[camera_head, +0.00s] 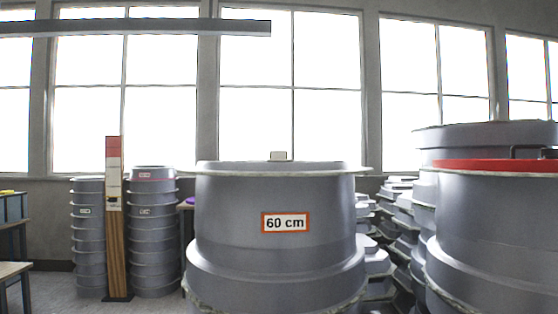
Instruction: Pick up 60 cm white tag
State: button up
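A white tag (285,223) with an orange-red border reads "60 cm". It is on the front side of the large grey round mould (230,240) in the middle of the head camera view. The tag faces me and looks flat against the curved wall. A small pale block (278,156) shows on the mould's top rim at the back. My gripper is not in view.
Tall stacks of grey moulds (152,240) stand at the left behind a wooden post (116,235). A large mould with a red rim (490,165) stands close at the right. Stacked moulds (400,220) fill the gap between. Tables (12,268) are at the left edge.

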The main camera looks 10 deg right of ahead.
aim_at(274, 156)
jog(key=i+j, duration=0.25)
jog(key=i, duration=0.2)
jog(key=i+j, duration=0.3)
jog(key=i, duration=0.2)
